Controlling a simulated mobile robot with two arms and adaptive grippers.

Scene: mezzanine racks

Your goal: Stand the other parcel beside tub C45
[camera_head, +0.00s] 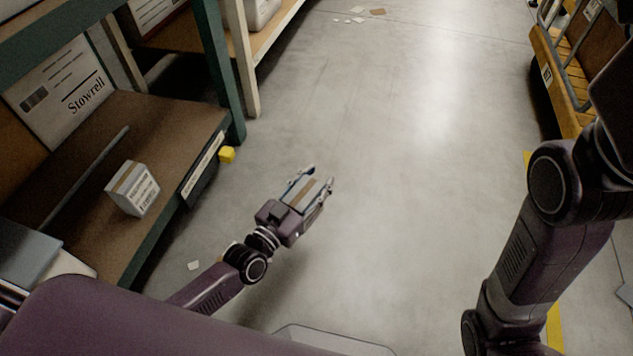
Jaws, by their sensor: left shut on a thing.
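My left gripper (318,181) is over the open floor, shut on a small grey parcel (302,194) with a brown tape strip. The parcel lies between its fingers, clear of the shelf. A second small parcel (134,188), white with a brown tape strip and a printed label, stands on the brown lower shelf (180,125) at the left. No tub marked C45 can be made out. My right arm comes down the right side of the picture, and its gripper is out of view.
A large white Stowrell box (62,92) stands at the back of the shelf. A yellow cart (562,75) stands at the upper right.

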